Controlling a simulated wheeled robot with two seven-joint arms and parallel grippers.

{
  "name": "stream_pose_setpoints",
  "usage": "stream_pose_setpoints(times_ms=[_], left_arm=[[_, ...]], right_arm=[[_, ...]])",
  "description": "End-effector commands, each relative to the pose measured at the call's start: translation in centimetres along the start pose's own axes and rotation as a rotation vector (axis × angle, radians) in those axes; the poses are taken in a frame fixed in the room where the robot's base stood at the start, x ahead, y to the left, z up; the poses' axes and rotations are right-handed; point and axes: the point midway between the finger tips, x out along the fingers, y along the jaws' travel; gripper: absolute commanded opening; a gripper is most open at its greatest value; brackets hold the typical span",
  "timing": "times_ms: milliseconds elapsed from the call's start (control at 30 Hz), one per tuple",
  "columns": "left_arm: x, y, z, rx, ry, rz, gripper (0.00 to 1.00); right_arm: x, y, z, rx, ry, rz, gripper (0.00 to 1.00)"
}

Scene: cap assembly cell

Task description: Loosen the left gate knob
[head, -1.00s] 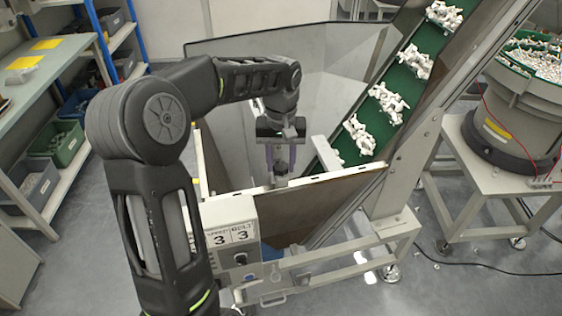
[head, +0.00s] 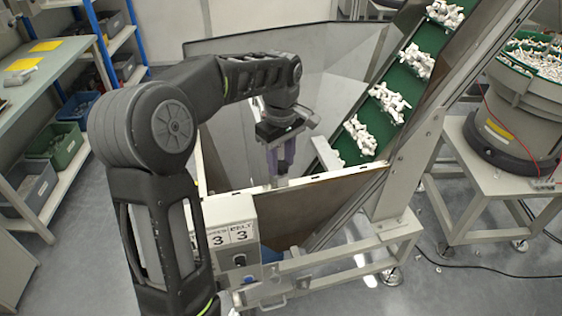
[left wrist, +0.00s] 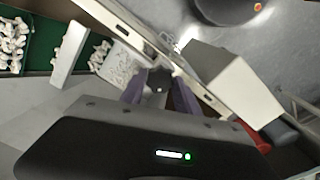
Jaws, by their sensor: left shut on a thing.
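The left gate knob (left wrist: 160,80) is a small dark knob at the inner side of the hopper's front rim. In the left wrist view it sits between the purple fingers of my left gripper (left wrist: 160,90), which is shut on it. In the head view my left gripper (head: 281,168) reaches down into the hopper just behind the pale front rim (head: 320,177). The fingers largely hide the knob there. My right gripper is not in view.
A control box (head: 231,219) with two "3" labels stands at the hopper's front left. A green conveyor (head: 378,92) carrying white parts rises to the right. A bowl feeder (head: 505,120) stands at far right, and shelves with bins (head: 62,146) at left.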

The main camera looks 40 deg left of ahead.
Motion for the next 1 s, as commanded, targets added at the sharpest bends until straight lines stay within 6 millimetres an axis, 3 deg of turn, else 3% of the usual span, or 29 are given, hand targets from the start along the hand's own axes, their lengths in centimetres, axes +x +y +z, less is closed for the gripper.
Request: stream_pose_setpoints(times_ms=[300, 833, 867, 1000], left_arm=[[-0.04, 0.04, -0.03, -0.153, 0.002, 0.001, 0.00], [-0.06, 0.04, -0.05, -0.182, 0.001, 0.001, 0.00], [-0.06, 0.04, -0.05, -0.182, 0.001, 0.001, 0.40], [-0.05, 0.03, -0.04, -0.181, 0.001, 0.001, 0.51]], right_arm=[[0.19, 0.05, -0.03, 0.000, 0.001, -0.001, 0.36], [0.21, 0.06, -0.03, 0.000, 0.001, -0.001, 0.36], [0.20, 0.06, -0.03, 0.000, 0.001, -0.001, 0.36], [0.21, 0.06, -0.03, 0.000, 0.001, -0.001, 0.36]])
